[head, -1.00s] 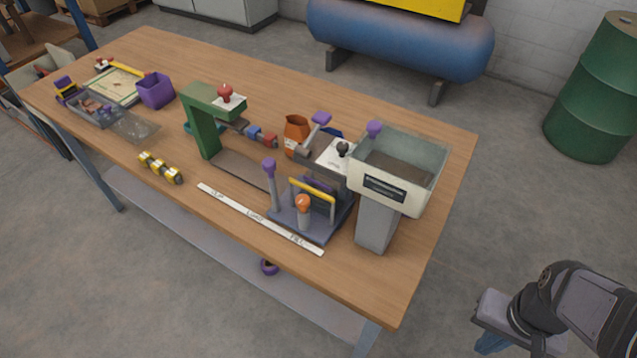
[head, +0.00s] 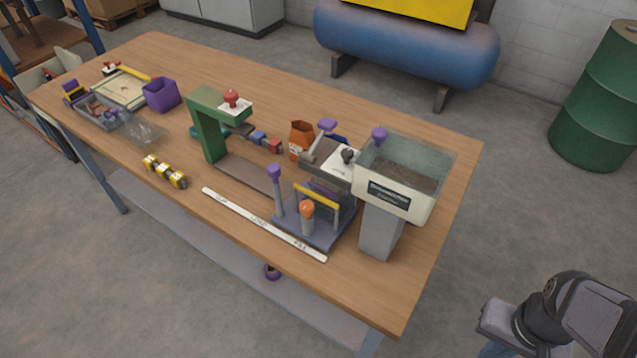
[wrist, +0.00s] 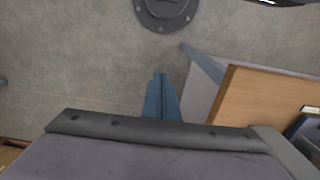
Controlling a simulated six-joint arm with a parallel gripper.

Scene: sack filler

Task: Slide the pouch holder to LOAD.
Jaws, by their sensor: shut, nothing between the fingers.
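The pouch holder (head: 325,240) is a grey-purple sliding base with a purple-knobbed post, an orange knob and a yellow bar. It stands at the front of the table, in front of the hopper, beside the FILL end of the white label strip (head: 236,210). LOAD is printed near the strip's middle, to the left of the holder. My gripper (wrist: 160,80) has its blue fingers together and empty, over the floor off the table's corner. In the head view only part of the blue fingers (head: 488,346) shows at the lower right, well away from the holder.
A hopper (head: 395,200) on a grey pedestal stands right of the holder, close to it. A green press frame (head: 205,125) stands to the left. A yellow-banded roller (head: 165,171) and bins lie farther left. The table's front-right corner (head: 400,310) is clear.

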